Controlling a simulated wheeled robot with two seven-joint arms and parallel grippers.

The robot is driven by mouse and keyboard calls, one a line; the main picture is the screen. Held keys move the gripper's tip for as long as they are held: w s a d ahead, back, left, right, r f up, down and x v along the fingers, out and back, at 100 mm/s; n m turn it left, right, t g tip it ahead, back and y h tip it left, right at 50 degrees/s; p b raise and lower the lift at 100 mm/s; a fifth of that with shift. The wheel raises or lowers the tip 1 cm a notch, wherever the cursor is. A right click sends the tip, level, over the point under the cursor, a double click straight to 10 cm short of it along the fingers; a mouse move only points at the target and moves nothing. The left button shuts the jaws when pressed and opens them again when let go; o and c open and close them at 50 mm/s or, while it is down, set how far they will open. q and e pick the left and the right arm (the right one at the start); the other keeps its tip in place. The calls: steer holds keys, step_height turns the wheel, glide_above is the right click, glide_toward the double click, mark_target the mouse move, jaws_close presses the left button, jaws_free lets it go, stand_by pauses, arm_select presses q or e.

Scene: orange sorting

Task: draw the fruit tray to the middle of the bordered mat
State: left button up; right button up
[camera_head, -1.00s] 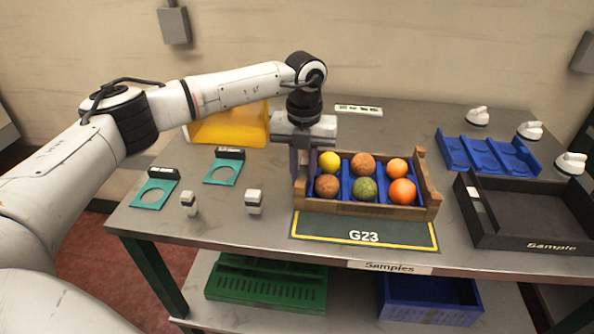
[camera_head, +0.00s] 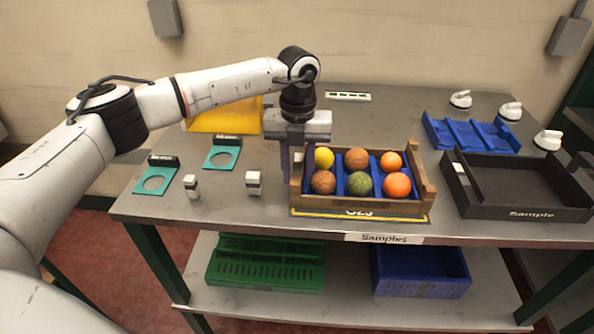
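The wooden fruit tray (camera_head: 360,203) holds several round fruits, yellow, brown, green and orange, in blue compartments. It stands on the dark bordered mat (camera_head: 408,215) at the table's front edge. The tray covers most of the mat; only a front strip with a yellow border line and the partly hidden label show. My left gripper (camera_head: 292,165) points down at the tray's left end, its fingers on either side of the left wall and appearing closed on it. The finger ends are partly hidden by the tray. My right gripper is not in view.
A black "Sample" tray (camera_head: 520,213) and a blue divided tray (camera_head: 470,134) are to the right. Teal plates (camera_head: 153,183) and small white blocks (camera_head: 254,183) are on the left. A yellow bin (camera_head: 215,119) stands behind my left arm. The table front edge is close to the mat.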

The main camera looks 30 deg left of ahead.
arm_select(q)
steer(key=shift+o, duration=0.7)
steer(key=shift+r, duration=0.1)
step_height(320, 180, up, 10)
steer(key=b, duration=0.1)
steer(key=shift+s, duration=0.15)
